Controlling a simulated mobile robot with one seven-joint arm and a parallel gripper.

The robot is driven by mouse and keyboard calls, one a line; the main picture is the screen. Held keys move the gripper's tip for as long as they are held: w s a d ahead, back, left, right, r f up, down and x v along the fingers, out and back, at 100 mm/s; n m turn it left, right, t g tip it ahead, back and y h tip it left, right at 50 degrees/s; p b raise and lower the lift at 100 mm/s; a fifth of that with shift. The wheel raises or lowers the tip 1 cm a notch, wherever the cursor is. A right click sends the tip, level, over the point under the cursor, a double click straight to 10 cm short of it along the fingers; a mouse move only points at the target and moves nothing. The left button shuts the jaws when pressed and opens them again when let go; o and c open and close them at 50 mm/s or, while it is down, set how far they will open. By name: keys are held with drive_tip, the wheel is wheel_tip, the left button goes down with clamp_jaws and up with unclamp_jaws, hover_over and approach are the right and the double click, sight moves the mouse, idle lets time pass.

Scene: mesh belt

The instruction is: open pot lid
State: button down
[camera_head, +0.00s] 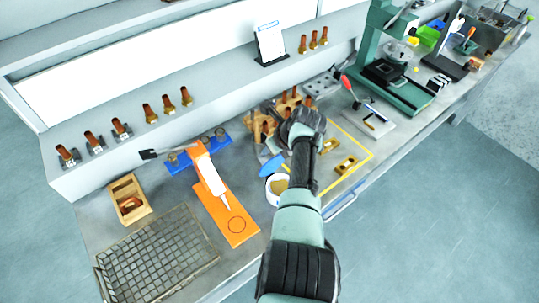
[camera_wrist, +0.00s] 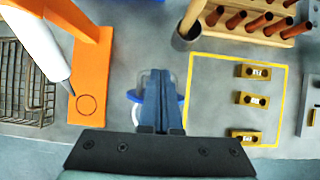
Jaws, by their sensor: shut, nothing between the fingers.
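The small white pot (camera_head: 279,186) stands on the bench in the head view, with yellowish contents showing inside. A bright blue piece (camera_head: 272,165), which looks like its lid, shows raised at the pot's far side. In the wrist view, a blue edge (camera_wrist: 134,97) sticks out on both sides of my gripper (camera_wrist: 158,76), with white of the pot below it. My gripper's fingers are shut together with nothing between them. They overlap the lid and pot in this view and hide their middle. I cannot tell whether the fingers touch the lid.
An orange stand (camera_head: 232,218) with a white tube is left of the pot. A wooden rack (camera_head: 263,126) with brown pegs is behind. Small brass blocks (camera_wrist: 252,72) lie inside a yellow outline (camera_wrist: 236,56) to the right. A wire basket (camera_head: 150,262) is at the front left.

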drive_tip(key=shift+w+a+f+b, duration=0.2)
drive_tip(key=shift+w+a+b, duration=0.25)
drive_tip(key=shift+w+b, duration=0.25)
idle(0.4)
